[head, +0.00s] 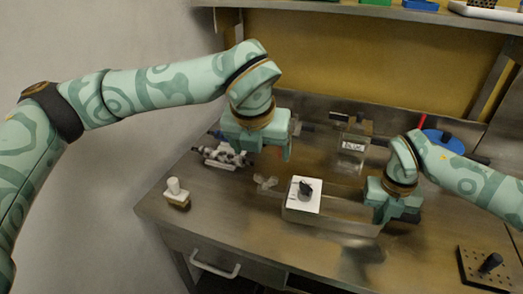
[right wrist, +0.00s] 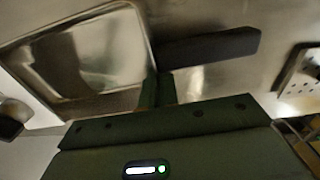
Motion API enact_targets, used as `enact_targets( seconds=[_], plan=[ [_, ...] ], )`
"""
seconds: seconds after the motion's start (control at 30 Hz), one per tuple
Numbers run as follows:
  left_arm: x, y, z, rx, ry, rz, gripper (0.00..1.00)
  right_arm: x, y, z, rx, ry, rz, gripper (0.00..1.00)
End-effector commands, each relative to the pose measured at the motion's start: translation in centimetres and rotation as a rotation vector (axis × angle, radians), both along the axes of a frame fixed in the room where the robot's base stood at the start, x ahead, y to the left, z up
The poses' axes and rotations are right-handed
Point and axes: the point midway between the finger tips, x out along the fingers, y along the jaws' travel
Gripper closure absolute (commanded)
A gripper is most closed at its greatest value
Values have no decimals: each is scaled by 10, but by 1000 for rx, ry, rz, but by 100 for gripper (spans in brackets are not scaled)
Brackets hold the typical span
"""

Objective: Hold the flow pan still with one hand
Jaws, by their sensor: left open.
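The flow pan (head: 335,222), a shallow shiny metal tray, lies on the steel bench; its inside also shows in the right wrist view (right wrist: 85,65). My right gripper (head: 378,212) is at the pan's right end, its fingers close together at the rim and seeming to clasp it; the contact is partly hidden. My left gripper (head: 287,150) is open and empty, above the bench behind the pan. A white plate with a black knob (head: 304,194) sits at the pan's left end.
A small clear winged piece (head: 265,183) lies left of the pan. A white-topped stamp (head: 177,193) stands near the bench's left edge. A metal mechanism (head: 222,157), a labelled clear bin (head: 352,147) and a black perforated block (head: 487,268) stand around. A shelf (head: 370,12) overhangs the back.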

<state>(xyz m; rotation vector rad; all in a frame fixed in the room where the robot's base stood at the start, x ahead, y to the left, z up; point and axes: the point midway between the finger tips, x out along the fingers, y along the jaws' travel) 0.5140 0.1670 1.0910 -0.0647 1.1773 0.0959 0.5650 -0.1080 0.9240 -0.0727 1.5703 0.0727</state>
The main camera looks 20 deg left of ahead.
Motion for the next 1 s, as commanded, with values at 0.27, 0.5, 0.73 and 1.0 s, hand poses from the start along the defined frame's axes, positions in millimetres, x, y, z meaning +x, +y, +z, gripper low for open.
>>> enact_targets(
  seconds=[0.27,0.5,0.73,1.0],
  plan=[
    [0,0,0,0,0,0,20,0,0,0,0,0,0,72],
    [0,0,-1,0,0,0,20,0,0,0,0,0,0,72],
    [0,0,-1,0,0,0,20,1,0,25,0,-4,1,72],
    [0,0,-1,0,0,0,20,1,0,87,-1,-3,0,72]
  ],
)
